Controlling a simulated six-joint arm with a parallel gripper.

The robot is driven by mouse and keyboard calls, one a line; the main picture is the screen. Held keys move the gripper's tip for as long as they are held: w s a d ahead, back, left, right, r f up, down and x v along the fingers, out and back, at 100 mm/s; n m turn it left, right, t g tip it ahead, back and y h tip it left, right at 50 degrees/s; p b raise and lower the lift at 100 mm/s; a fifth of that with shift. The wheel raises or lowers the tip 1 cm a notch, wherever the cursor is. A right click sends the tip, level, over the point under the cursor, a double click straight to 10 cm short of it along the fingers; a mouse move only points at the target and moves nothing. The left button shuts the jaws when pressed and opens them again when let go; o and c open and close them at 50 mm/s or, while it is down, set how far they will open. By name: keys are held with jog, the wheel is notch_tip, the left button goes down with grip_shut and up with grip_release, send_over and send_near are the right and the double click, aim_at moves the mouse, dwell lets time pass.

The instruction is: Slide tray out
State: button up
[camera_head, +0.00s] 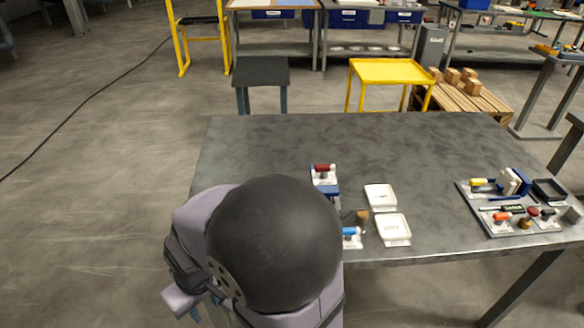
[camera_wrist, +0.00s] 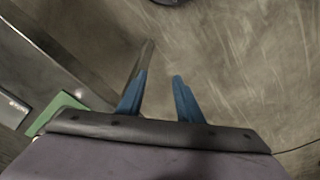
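My gripper (camera_wrist: 160,76) shows in the wrist view as two blue fingers held apart, with nothing between them. It points at bare floor, away from the tabletop. A small press-like device with a red top part (camera_head: 323,168) and blue and white parts stands on the table, partly hidden by my arm. I cannot make out its tray. To its right lie two flat white trays or plates, one farther (camera_head: 380,197) and one nearer (camera_head: 393,229).
A small brown piece (camera_head: 362,216) and a blue cylinder (camera_head: 351,231) on white lie near the press. A grey board (camera_head: 478,214) with several small tools lies at the table's right. The back of the grey table (camera_head: 270,140) is clear. A yellow stand (camera_head: 388,71) is behind.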

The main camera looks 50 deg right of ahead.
jog(key=w+d+r+m+p, duration=0.1)
jog(key=w+d+r+p, duration=0.3)
jog(key=r+p, duration=0.15)
jog(key=w+d+r+m+p, duration=0.1)
jog(key=w+d+r+p, duration=0.3)
jog(key=r, duration=0.3)
jog(key=d+m, duration=0.2)
jog(key=d, duration=0.7)
jog(key=d+m+g, duration=0.1)
jog(key=d+m, duration=0.1)
jog(key=d, duration=0.8)
jog(key=d+f+m, duration=0.1)
jog(key=d+m, duration=0.1)
jog(key=d, duration=0.8)
jog(key=shift+s+m+g, duration=0.3)
jog(key=shift+m+g, duration=0.1)
jog(key=shift+a+f+p, duration=0.1)
jog(key=shift+f+p, duration=1.1)
jog(key=shift+f, duration=2.5)
grip_shut()
